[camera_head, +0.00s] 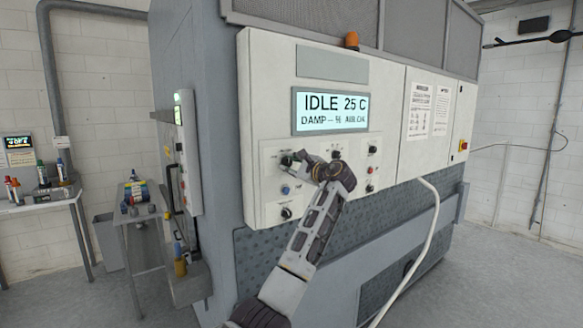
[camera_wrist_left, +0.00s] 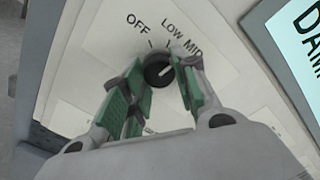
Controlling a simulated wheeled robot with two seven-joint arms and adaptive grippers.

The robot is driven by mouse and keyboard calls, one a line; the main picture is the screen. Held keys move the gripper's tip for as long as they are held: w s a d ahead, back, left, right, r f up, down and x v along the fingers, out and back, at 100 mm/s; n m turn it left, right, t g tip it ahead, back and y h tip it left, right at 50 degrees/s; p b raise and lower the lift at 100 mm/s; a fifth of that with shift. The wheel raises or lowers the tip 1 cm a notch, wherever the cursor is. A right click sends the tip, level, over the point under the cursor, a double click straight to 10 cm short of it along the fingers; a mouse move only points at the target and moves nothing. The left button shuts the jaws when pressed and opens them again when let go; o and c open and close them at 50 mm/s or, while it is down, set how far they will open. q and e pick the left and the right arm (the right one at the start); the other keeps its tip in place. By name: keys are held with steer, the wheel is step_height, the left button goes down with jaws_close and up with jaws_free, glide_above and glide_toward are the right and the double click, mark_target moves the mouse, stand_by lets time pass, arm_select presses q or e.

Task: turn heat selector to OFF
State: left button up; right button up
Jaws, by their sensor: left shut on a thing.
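The heat selector (camera_wrist_left: 157,72) is a round black knob on the white panel, with the labels OFF, LOW and MID around its upper side in the left wrist view. A light pointer mark on it appears to point to the right, away from OFF; its exact setting is hard to tell. My left gripper (camera_wrist_left: 157,85) has its green-padded fingers on both sides of the knob and is shut on it. In the head view my left gripper (camera_head: 291,160) is at the upper left of the control panel and largely covers the knob. My right gripper is not in view.
The display (camera_head: 335,110) above the controls reads IDLE 25 C. A blue button (camera_head: 285,190) and another black knob (camera_head: 286,212) sit below the gripper. A red button (camera_head: 369,188) is to the right. A white hose (camera_head: 428,225) hangs from the cabinet.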

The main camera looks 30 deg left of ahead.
arm_select(q)
steer(key=n+b, duration=0.2)
steer(key=n, duration=0.4)
steer(key=n+b, duration=0.2)
steer(key=n, duration=0.1)
steer(key=shift+n, duration=0.4)
steer(key=shift+n+b, duration=0.55)
steer(key=shift+n, duration=0.95)
steer(key=o, duration=0.9)
steer(key=shift+o, duration=0.5)
steer(key=shift+r, duration=0.1)
